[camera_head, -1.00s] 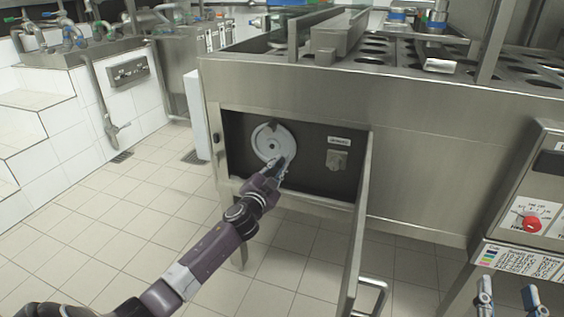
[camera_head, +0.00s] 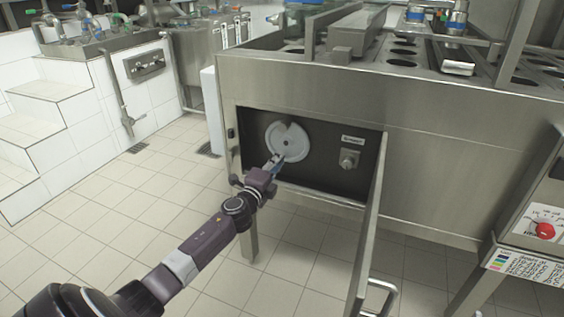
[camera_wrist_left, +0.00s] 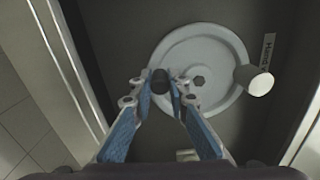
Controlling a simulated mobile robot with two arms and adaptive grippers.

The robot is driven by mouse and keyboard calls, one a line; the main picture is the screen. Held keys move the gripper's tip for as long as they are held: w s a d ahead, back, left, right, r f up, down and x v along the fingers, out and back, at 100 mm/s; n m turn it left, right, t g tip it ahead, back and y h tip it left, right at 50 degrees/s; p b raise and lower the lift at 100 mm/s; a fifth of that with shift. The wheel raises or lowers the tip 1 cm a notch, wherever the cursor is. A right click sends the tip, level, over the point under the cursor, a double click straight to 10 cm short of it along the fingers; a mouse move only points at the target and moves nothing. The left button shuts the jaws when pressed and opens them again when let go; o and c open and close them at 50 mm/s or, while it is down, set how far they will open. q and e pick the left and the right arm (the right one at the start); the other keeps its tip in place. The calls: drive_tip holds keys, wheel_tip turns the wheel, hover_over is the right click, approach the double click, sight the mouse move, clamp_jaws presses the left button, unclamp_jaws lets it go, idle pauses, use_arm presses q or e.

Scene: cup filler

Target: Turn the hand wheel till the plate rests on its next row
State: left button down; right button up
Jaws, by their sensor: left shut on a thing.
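The hand wheel (camera_head: 290,150) is a pale grey disc with a notch at its top, set in an open recess in the steel machine's front. It fills the middle of the left wrist view (camera_wrist_left: 205,45), with a white stub (camera_wrist_left: 255,81) on its right side. My left gripper (camera_head: 275,166) reaches the wheel's lower left edge. Its blue-padded fingers (camera_wrist_left: 160,88) are shut on a part of the wheel; a dark round spot shows between the tips. The perforated plate (camera_head: 425,75) lies on top of the machine. My right gripper is out of view.
A labelled switch (camera_head: 348,160) sits right of the wheel. The recess door (camera_head: 367,235) stands open toward me, with a handle low down. A control box with a red knob (camera_head: 545,231) stands at the right. Tiled floor (camera_head: 130,215) is clear at the left.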

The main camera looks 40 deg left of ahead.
use_arm(q)
drive_tip(key=shift+s+a+r+m, duration=0.15)
drive_tip(key=shift+a+m, duration=0.4)
drive_tip(key=shift+m, duration=0.65)
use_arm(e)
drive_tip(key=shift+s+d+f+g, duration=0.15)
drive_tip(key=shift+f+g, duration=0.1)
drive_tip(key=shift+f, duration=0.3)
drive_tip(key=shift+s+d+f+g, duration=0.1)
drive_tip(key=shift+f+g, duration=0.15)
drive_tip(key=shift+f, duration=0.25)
use_arm(q)
drive_tip(key=c, duration=1.8)
unclamp_jaws()
drive_tip(key=shift+c, duration=0.2)
drive_tip(key=v, duration=1.2)
drive_tip(key=shift+r, duration=0.1)
